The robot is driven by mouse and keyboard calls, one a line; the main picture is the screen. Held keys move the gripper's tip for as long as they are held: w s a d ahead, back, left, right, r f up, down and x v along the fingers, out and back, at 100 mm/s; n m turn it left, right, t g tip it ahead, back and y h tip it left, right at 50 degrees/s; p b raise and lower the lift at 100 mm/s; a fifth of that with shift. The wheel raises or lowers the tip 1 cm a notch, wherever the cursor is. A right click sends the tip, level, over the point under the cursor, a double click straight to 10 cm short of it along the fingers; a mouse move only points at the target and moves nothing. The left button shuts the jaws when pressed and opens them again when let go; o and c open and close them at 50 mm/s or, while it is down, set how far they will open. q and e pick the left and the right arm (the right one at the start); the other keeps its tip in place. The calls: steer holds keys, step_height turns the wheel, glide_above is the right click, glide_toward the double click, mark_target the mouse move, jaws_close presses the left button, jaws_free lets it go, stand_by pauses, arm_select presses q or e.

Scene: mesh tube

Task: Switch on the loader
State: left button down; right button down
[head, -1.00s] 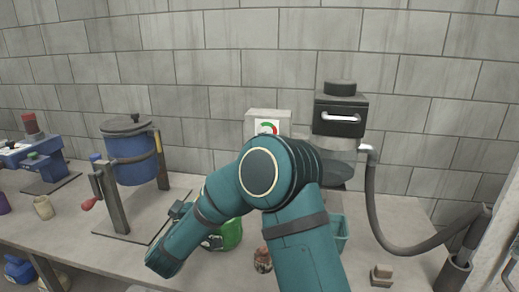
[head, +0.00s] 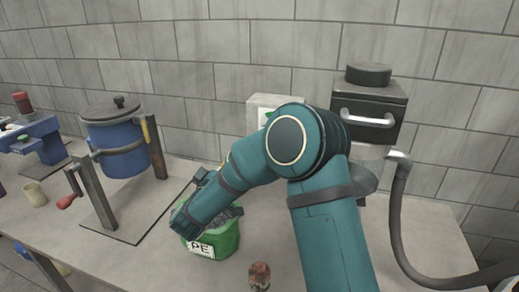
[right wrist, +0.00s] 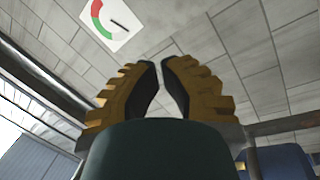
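What looks like the loader, a dark box with a silver handle (head: 367,118) and a round cap, stands at the back right in the head view. A grey hose (head: 401,210) runs from its side. A white box (head: 270,101) stands left of it, partly hidden by my right arm. A white panel with a green and red arc and a dark pointer (right wrist: 109,24) is at the top left of the right wrist view. My right gripper (right wrist: 160,63) has its fingertips almost together, with nothing between them, below and apart from the panel. My left gripper is out of view.
A green container marked PE (head: 214,238) stands on the table (head: 150,262) beside my right forearm. A small brown-topped jar (head: 260,277) is at the front. A blue drum on a stand (head: 119,140) is at left.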

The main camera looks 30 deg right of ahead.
steer(key=shift+s+a, duration=0.1)
steer(key=shift+a, duration=0.05)
steer(key=w+d+b, duration=0.1)
steer(key=w+d, duration=0.1)
steer(key=d, duration=0.7)
steer(key=shift+d+f+b, duration=0.15)
steer(key=shift+b, duration=0.25)
steer(key=shift+w, duration=0.2)
